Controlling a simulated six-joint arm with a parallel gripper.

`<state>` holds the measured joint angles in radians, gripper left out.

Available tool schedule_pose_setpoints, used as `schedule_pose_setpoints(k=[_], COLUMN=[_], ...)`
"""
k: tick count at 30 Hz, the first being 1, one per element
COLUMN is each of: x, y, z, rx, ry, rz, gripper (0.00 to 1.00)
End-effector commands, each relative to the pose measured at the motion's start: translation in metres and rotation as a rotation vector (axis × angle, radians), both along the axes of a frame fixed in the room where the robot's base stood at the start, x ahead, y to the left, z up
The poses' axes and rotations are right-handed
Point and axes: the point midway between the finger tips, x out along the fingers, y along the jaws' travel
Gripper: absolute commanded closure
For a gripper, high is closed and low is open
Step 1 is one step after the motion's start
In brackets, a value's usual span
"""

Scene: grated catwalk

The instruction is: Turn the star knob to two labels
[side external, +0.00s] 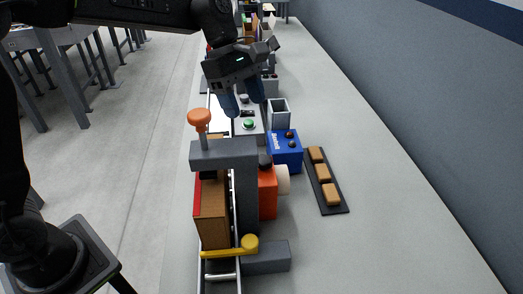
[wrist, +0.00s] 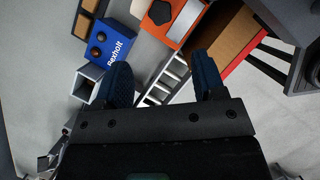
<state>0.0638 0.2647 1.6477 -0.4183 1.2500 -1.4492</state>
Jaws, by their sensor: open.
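An orange box (side external: 268,192) stands beside the grey bracket, with a dark knob (side external: 265,160) at its top. In the wrist view the orange box (wrist: 183,25) shows at the top, with a dark many-sided knob (wrist: 160,12) on it; I cannot tell for sure that this is the star knob. No labels around it can be read. My gripper (side external: 243,98) is open and empty, fingers pointing down, behind the orange box and above a grey box with a green button (side external: 249,124). In the wrist view my gripper (wrist: 163,80) has its fingers apart, below the orange box.
A grey bracket (side external: 245,190) with an orange-topped post (side external: 199,120) and a yellow lever (side external: 230,250) stands at the front. A blue box (side external: 285,150), an open grey box (side external: 279,112) and a dark tray (side external: 340,210) of brown blocks are nearby. The bench's right side is clear.

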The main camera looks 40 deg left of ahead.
Motion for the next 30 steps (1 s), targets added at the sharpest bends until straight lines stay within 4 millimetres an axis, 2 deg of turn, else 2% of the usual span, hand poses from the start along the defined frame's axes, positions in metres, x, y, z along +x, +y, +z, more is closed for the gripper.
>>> schedule_pose_setpoints(k=[9,16,22,30], x=[-0.003,-0.003,-0.003,-0.003], y=[-0.025,-0.04,-0.046,-0.047], z=[-0.061,-0.097,-0.111,-0.113], rx=[0.002,0.002,0.002,0.002], ry=[0.007,0.004,0.001,0.0], rz=[-0.005,-0.006,-0.005,-0.005], gripper=[0.36,0.36,0.36,0.36])
